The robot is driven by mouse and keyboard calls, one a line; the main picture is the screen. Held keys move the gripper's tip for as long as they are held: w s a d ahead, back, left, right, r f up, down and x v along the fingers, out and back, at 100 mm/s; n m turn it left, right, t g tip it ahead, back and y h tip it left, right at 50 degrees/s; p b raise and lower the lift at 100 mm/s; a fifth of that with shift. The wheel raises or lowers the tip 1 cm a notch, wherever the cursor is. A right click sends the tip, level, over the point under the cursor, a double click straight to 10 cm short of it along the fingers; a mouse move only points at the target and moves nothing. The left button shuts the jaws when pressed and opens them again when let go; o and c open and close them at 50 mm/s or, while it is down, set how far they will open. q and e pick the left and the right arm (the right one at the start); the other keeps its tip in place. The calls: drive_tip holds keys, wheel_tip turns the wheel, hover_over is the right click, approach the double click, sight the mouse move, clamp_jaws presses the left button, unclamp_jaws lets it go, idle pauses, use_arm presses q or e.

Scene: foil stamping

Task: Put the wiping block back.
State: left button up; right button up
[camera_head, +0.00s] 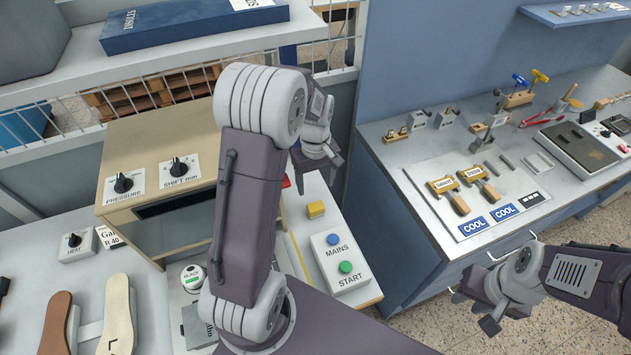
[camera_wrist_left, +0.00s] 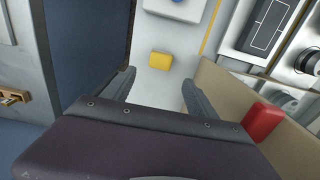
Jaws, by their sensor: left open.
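A small yellow block (camera_head: 316,209), which I take to be the wiping block, lies on the pale bench top behind the MAINS and START box. It also shows in the left wrist view (camera_wrist_left: 160,60), beyond and between the fingertips. My left gripper (camera_head: 318,168) is above the bench beside the wooden machine housing. In the left wrist view its two fingers (camera_wrist_left: 159,80) are wide apart with nothing between them; the block is apart from them. My right gripper (camera_head: 475,311) hangs over the floor at the lower right, its fingers apart and empty.
The MAINS and START box (camera_head: 340,262) stands near the yellow block. The wooden housing (camera_head: 150,145) and a red part (camera_wrist_left: 265,122) are close to my left gripper. A blue partition (camera_head: 410,60) and the side table with tools (camera_head: 420,160) stand to the right.

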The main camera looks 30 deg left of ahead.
use_arm(q)
drive_tip(key=shift+r, duration=0.2)
drive_tip(key=s+d+m, duration=0.3)
drive_tip(key=s+m, duration=0.2)
drive_tip(key=s, duration=0.1)
drive_tip(key=s+d+m+t, duration=0.1)
drive_tip(key=s+d+m, duration=0.3)
drive_tip(key=s, duration=0.2)
drive_tip(key=shift+s+d+m, duration=0.25)
drive_tip(key=shift+s+m, duration=0.05)
drive_tip(key=shift+m, duration=0.1)
drive_tip(key=shift+s+f, duration=0.1)
